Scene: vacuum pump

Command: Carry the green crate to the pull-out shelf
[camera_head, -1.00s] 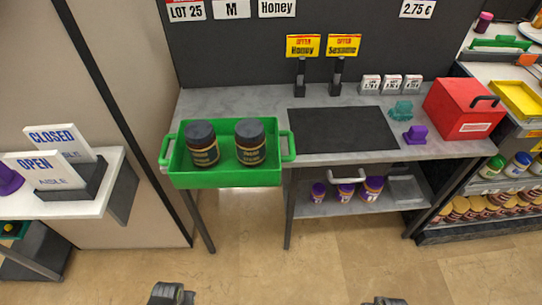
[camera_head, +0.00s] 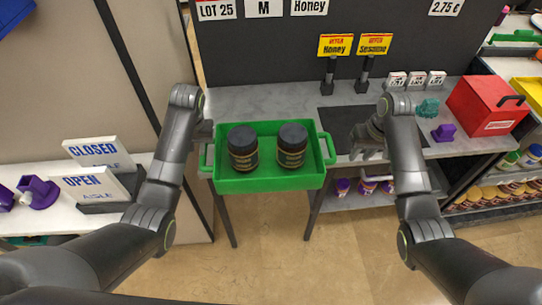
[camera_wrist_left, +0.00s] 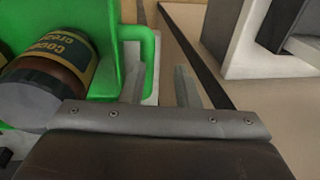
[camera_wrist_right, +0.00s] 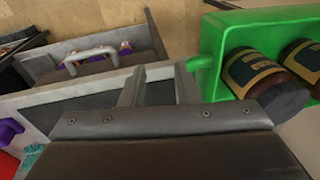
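The green crate (camera_head: 270,180) sits at the left end of the grey counter and holds two dark-lidded brown jars (camera_head: 291,147). Its side handles stick out left and right. My left gripper (camera_head: 203,133) is at the crate's left handle; in the left wrist view the open fingers (camera_wrist_left: 160,85) are close to that handle (camera_wrist_left: 150,60), but I cannot tell whether it lies between them. My right gripper (camera_head: 364,143) is to the right of the crate; its open fingers (camera_wrist_right: 158,85) are empty, beside the right handle (camera_wrist_right: 204,68). A lower shelf (camera_wrist_right: 70,45) with a pale handle shows under the counter.
A dark mat (camera_head: 345,118) lies right of the crate. Price signs (camera_head: 335,46), a purple item (camera_head: 443,132) and a red box (camera_head: 490,108) stand on the counter. Purple-lidded jars (camera_head: 342,187) sit on the lower shelf. A side shelf with signs (camera_head: 95,185) is at the left.

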